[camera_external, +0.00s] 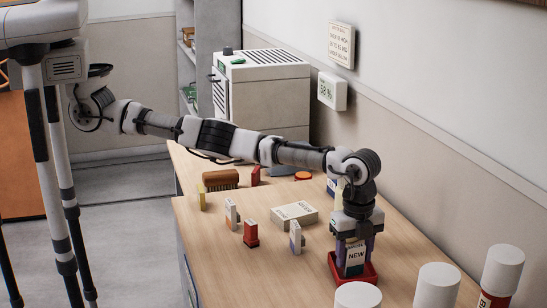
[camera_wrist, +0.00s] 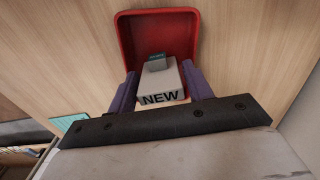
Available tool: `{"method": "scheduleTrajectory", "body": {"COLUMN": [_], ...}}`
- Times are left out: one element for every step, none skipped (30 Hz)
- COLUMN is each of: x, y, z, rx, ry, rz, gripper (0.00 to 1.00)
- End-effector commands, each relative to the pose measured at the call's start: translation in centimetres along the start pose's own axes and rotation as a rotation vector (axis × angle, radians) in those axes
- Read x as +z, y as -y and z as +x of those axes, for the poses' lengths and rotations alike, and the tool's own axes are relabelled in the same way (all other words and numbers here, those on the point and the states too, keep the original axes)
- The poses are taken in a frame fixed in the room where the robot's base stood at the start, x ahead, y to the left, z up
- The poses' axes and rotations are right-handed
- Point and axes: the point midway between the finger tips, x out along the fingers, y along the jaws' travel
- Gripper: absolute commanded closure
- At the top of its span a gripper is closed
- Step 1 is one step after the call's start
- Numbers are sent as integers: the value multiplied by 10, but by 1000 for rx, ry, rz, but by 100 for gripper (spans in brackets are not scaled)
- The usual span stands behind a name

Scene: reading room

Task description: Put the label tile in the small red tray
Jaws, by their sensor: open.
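The label tile (camera_external: 356,262), a pale block marked NEW with a dark band, stands upright within the small red tray (camera_external: 371,279) near the right front of the table. In the wrist view the tile (camera_wrist: 160,82) is between my purple fingers, and the red tray (camera_wrist: 132,38) lies around and beyond it. My gripper (camera_external: 355,250) points down over the tray with its fingers open on either side of the tile. It also shows in the wrist view (camera_wrist: 160,90). The tile's lower end and its contact with the tray floor are hidden.
A cream box (camera_external: 294,214) and several small upright blocks, one red (camera_external: 251,234), stand left of the tray. White cylinders (camera_external: 437,287) stand at the right front. A white cabinet (camera_external: 268,97) is at the back. Bare wood lies left of the tray.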

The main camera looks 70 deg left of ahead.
Motion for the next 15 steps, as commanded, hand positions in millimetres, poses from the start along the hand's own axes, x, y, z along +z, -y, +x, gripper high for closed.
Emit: {"method": "scheduleTrajectory", "body": {"x": [-1,-1,-1,-1,-1,-1,-1,-1,-1,-1,-1,-1,-1,-1,-1], "y": [0,0,0,0,1,1,0,0,1,0,0,0,0,0,0], "z": [-5,-9,-16,-22,-28,-37,-44,-50,-60,-66,-73,-82,-87,-92,-98], "rx": [-2,-2,-2,-2,-3,-3,-3,-2,-3,-3,-2,-2,-2,-1,-1], "ry": [-4,-4,-5,-5,-5,-5,-6,-5,-6,-5,-5,-5,-4,-4,-3], "rz": [0,1,1,0,0,0,0,0,0,0,0,-1,0,-1,-1], "gripper": [50,50,50,50,50,50,50,50,50,50,50,50,50,50,50]}}
